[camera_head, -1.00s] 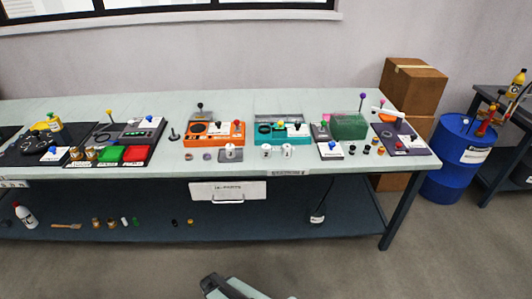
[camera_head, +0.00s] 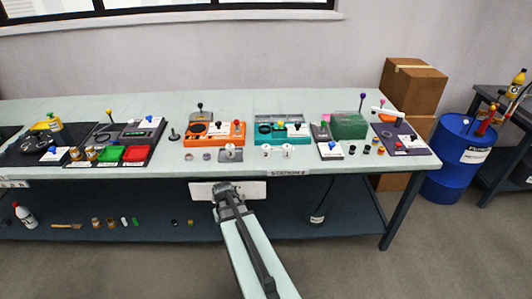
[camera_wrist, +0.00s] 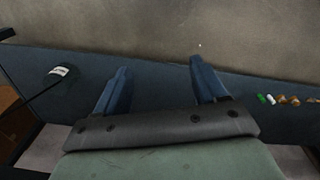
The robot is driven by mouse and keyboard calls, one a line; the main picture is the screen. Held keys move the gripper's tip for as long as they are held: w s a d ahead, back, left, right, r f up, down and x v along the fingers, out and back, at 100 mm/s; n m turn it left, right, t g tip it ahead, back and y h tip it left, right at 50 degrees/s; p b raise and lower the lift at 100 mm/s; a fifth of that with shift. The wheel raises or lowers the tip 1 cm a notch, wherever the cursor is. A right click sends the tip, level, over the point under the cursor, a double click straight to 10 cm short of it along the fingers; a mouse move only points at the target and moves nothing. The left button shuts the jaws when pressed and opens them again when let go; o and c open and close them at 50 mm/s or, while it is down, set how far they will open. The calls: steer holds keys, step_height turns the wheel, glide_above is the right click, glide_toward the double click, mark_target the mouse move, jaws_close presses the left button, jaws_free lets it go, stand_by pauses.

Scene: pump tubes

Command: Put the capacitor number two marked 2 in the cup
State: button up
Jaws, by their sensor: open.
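Two small white cylinders, a left one (camera_head: 266,151) and a right one (camera_head: 287,151), stand side by side near the front edge of the table in the head view. They have dark marks too small to read now; they look like the capacitors. I cannot pick out the cup with certainty. My gripper (camera_head: 227,187) is in front of the table edge, below the tabletop and left of the cylinders, apart from them. In the wrist view my gripper (camera_wrist: 160,66) is open with nothing between its fingers. No capacitor shows there.
An orange device (camera_head: 214,133) and a teal device (camera_head: 282,130) stand behind the cylinders. A grey block (camera_head: 230,155) stands left of them. A green box (camera_head: 348,125) is to the right. The lower shelf (camera_head: 140,204) holds small items. A blue barrel (camera_head: 452,160) stands right.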

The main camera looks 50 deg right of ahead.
steer(key=w+d+r+t+h, duration=0.1)
steer(key=w+d+r, duration=0.4)
steer(key=d+r, duration=0.5)
steer(key=n+t+h, duration=0.1)
steer(key=n+h, duration=0.2)
glide_toward(266, 147)
steer(key=w+a, duration=0.2)
steer(key=a, duration=0.3)
step_height(266, 147, up, 3)
steer(key=w+d+n, duration=0.1)
steer(key=d+n, duration=0.1)
steer(key=n, duration=0.2)
steer(key=d+f+n, duration=0.1)
steer(key=f+n, duration=0.1)
steer(key=n, duration=0.3)
steer(key=d+f+n+g, duration=0.1)
steer(key=d+f+n, duration=0.1)
steer(key=n, duration=0.3)
steer(key=s+d+f+n+g, duration=0.1)
steer(key=f+n, duration=0.2)
steer(key=n, duration=0.3)
steer(key=shift+s+d+f, duration=0.1)
steer(key=shift+d+f, duration=0.2)
steer(key=shift+f, duration=0.1)
steer(key=shift+d+x, duration=0.15)
steer(key=shift+x, duration=1.2)
steer(key=shift+d+x, duration=0.1)
steer(key=shift+x, duration=1.2)
steer(key=shift+r, duration=0.1)
